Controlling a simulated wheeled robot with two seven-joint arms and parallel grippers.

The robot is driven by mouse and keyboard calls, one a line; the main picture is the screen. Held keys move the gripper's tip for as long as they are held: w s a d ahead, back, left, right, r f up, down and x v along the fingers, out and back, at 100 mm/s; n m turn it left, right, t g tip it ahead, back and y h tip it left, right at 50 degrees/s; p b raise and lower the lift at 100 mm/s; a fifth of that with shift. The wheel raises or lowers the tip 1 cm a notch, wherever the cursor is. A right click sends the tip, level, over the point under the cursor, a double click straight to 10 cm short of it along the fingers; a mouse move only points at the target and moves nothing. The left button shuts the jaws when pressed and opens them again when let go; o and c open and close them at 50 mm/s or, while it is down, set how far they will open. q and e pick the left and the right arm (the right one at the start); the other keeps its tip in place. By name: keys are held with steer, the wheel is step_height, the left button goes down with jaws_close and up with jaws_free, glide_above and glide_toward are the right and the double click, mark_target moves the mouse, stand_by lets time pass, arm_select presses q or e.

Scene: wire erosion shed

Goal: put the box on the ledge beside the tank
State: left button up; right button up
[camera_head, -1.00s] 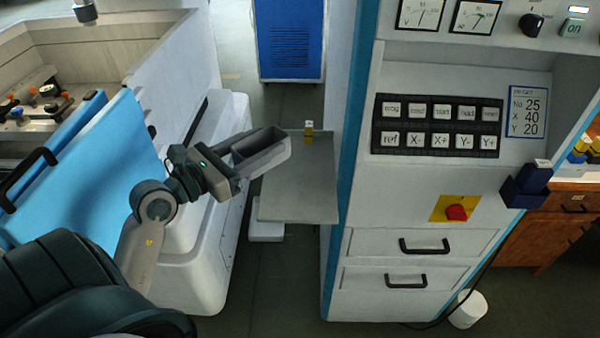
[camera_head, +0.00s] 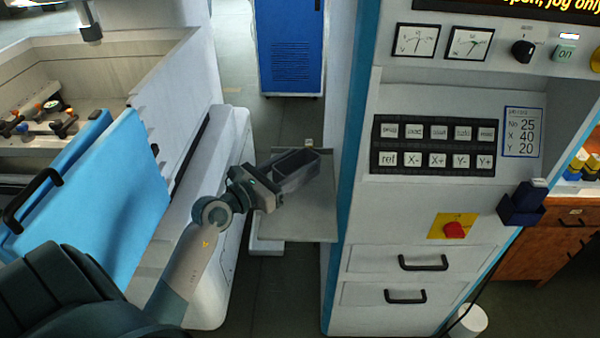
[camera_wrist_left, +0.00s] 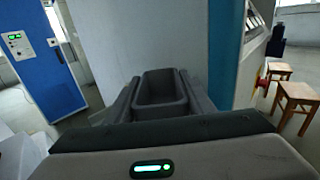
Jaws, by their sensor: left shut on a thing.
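The box is a dark grey open-topped bin (camera_head: 300,177), empty as far as I can see. My left gripper (camera_head: 272,190) is shut on its near end. In the left wrist view the box (camera_wrist_left: 162,108) sits upright between the two fingers (camera_wrist_left: 162,100). In the head view the box overlaps the far part of a grey shelf plate (camera_head: 308,222) between the tank machine and the control cabinet; I cannot tell its height above the plate. The tank (camera_head: 95,75) is at the left, with a pale ledge (camera_head: 187,190) along its right side. My right gripper is not in view.
The control cabinet (camera_head: 400,235) with buttons and drawers stands right of the plate. A blue tank door (camera_head: 95,185) stands at the left. A blue cabinet (camera_head: 290,50) is at the back. A small capped object (camera_head: 309,143) shows just behind the box.

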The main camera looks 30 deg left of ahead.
arm_select(q)
steer(key=shift+w+d+f, duration=0.1)
steer(key=shift+w+f, duration=0.3)
steer(key=shift+w, duration=0.25)
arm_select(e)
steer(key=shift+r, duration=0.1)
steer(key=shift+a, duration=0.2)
arm_select(q)
steer(key=shift+f, duration=0.25)
step_height(320, 180, down, 3)
steer(key=shift+f, duration=0.2)
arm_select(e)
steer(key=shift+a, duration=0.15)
arm_select(q)
steer(key=shift+f, duration=0.2)
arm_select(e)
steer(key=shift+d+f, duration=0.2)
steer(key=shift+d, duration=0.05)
arm_select(q)
steer(key=o, duration=1.1)
steer(key=shift+o, duration=0.2)
